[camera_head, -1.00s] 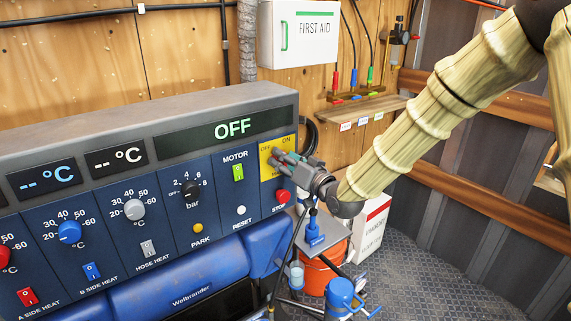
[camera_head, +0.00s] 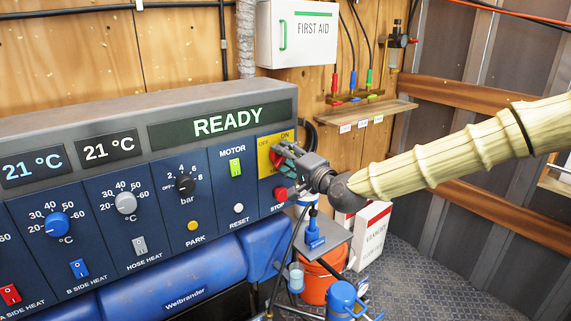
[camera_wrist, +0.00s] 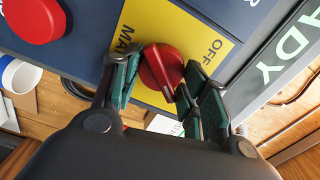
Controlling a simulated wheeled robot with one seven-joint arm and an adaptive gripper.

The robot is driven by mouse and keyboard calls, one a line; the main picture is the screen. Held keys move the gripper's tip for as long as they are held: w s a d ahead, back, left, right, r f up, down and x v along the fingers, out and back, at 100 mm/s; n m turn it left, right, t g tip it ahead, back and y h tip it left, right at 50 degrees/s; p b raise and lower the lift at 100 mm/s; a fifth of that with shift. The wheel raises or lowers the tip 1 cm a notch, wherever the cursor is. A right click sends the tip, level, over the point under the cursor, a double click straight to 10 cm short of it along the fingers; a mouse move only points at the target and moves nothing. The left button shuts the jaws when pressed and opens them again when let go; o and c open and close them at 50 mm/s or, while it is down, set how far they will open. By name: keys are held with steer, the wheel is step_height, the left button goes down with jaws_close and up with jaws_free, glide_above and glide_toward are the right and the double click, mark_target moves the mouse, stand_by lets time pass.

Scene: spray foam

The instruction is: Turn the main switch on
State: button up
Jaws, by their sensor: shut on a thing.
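The main switch is a red rotary knob (camera_wrist: 161,68) on a yellow plate (camera_head: 266,155) marked OFF and ON, at the right end of the blue control panel. My gripper (camera_head: 285,157) is at the plate and hides most of the knob in the head view. In the wrist view my gripper (camera_wrist: 165,92) has its green-padded fingers on both sides of the knob's raised handle, shut on it. The display (camera_head: 222,122) above reads READY, and the two small screens (camera_head: 108,147) read 21 °C.
A red stop button (camera_head: 280,194) sits just below the yellow plate, close under my gripper. A first aid box (camera_head: 297,35) hangs on the wall behind. An orange bucket (camera_head: 322,278) and blue pump parts stand below right.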

steer(key=shift+o, duration=0.3)
steer(key=shift+f+m+b, duration=0.1)
steer(key=shift+m+b, duration=0.5)
steer(key=shift+m, duration=0.5)
steer(key=o, duration=1)
steer(key=shift+c, duration=0.2)
steer(key=v, duration=1.2)
